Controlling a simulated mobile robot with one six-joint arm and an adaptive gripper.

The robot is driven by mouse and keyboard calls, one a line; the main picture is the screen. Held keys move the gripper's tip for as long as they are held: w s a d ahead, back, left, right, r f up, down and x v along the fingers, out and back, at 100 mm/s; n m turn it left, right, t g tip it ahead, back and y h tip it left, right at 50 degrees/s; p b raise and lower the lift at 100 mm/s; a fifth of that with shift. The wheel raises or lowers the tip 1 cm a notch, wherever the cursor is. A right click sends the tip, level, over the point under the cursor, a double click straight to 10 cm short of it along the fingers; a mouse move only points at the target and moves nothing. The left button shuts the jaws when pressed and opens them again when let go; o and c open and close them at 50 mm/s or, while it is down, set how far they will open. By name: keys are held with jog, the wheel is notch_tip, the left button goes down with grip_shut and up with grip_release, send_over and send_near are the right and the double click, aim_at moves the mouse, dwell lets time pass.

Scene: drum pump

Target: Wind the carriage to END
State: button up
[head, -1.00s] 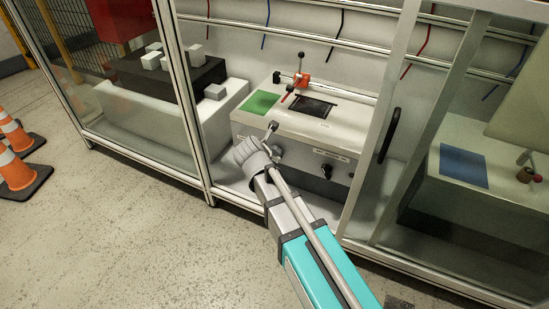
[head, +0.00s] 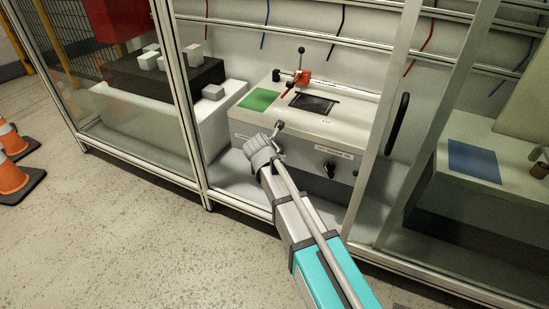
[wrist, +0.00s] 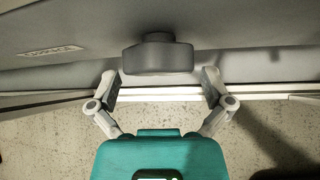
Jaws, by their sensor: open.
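The white bench unit (head: 300,124) stands inside the framed enclosure. On its top a red carriage-like block (head: 301,78) with a dark ball-topped lever stands behind a dark slot plate (head: 314,104). My gripper (head: 280,141) is at the unit's front face, left of a black knob (head: 329,170). A label (wrist: 52,50), apparently reading CARRIAGE, is left of this knob. The gripper hides this knob in the head view.
A green pad (head: 259,100) lies on the unit's top left. Enclosure posts (head: 372,180) flank the opening, with a black door handle (head: 397,124) at right. A blue pad (head: 473,163) lies on the right bench. Orange cones (head: 12,175) stand on the floor at left.

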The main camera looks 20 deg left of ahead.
jog(key=shift+w+f, duration=0.4)
jog(key=c, duration=0.7)
jog(key=shift+d, duration=0.4)
jog(key=shift+c, duration=0.6)
jog(key=shift+a, duration=0.25)
